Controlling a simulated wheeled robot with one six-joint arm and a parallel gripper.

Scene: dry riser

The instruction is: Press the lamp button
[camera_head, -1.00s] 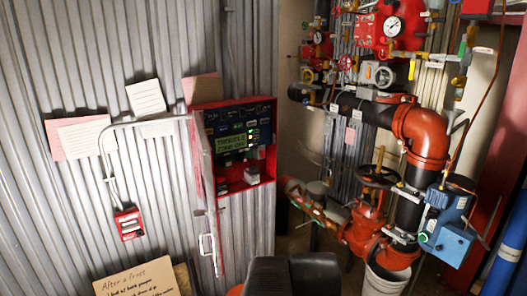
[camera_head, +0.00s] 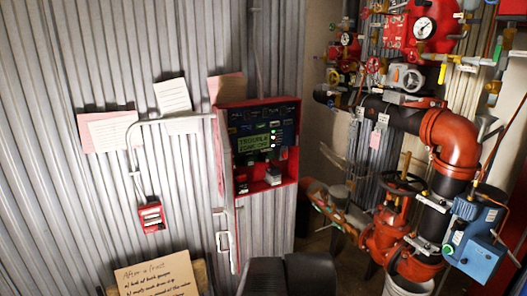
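Which of these is the lamp button is too small to tell. Small pale items sit in the panel's lower part. My gripper does not show in this view. A dark, blurred shape at the bottom middle seems to be part of my own body.
Red and black pipework (camera_head: 452,138) with a dark handwheel valve (camera_head: 402,183) and a blue box (camera_head: 476,236) fills the right side. A white bucket (camera_head: 407,286) stands below. A red call box (camera_head: 152,217), papers (camera_head: 172,95) and a handwritten board (camera_head: 156,277) are at left.

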